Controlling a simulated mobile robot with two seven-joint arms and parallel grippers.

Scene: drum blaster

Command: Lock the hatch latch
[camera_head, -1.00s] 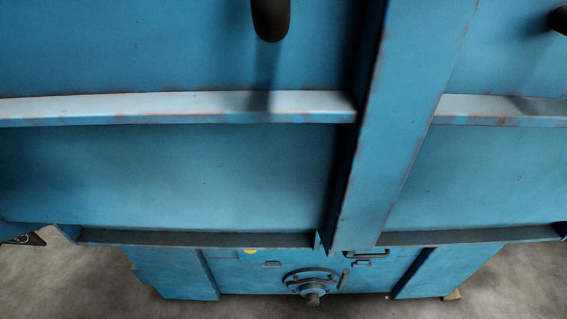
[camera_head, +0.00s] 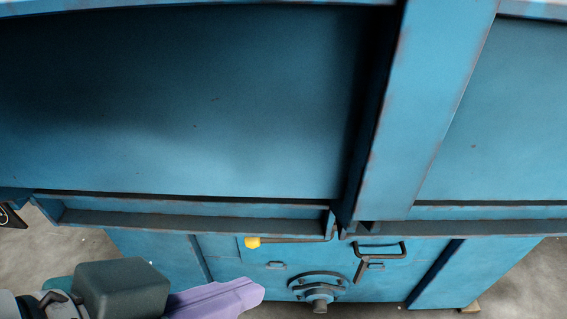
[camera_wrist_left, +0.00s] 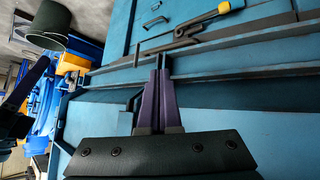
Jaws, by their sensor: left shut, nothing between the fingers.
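A dark lever with a yellow grip (camera_head: 252,242), which looks like the hatch latch, lies nearly level along the top of the lower blue panel in the head view. In the left wrist view the yellow grip (camera_wrist_left: 225,7) is at the top right, with its dark bar running down to the left. My left gripper (camera_head: 257,291) has purple fingers and is at the lower left, below the yellow grip in the head view. In the left wrist view its fingers (camera_wrist_left: 160,65) are together and empty, pointing towards the panel near the bar's left end. My right gripper is out of view.
A dark handle (camera_head: 380,249) and a round flanged fitting (camera_head: 319,287) are on the lower panel (camera_head: 222,267). A blue ledge (camera_head: 180,220) and a thick upright beam (camera_head: 420,120) stand out above it. Grey floor (camera_head: 70,260) shows at the sides.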

